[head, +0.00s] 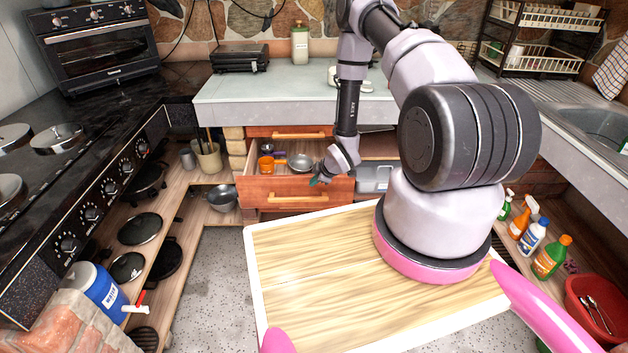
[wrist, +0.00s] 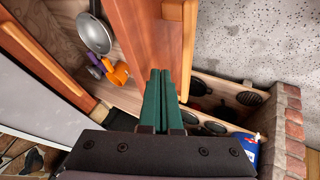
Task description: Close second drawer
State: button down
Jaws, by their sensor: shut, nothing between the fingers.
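The second drawer (head: 285,190) is pulled out under the pale counter, with its wooden front and bar handle (head: 297,197) facing me. It holds an orange cup (head: 266,164), a metal pan (head: 300,162) and a small purple item. My gripper (head: 315,181) is at the right part of the drawer front, near its top edge. In the wrist view my shut green fingers (wrist: 157,75) overlap the drawer front (wrist: 145,35), beside the handle (wrist: 187,45). I cannot tell whether they touch it. Nothing is between the fingers.
The upper drawer (head: 285,131) is shut above it. An open shelf with a grey bin (head: 374,179) lies to the right. A metal bowl (head: 222,197) and a utensil pot (head: 208,155) stand left of the drawer. The speckled floor (head: 215,270) is clear at left.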

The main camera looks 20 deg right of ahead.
jog(key=shift+w+d, duration=0.15)
jog(key=shift+w, duration=0.35)
jog(key=shift+w, duration=0.1)
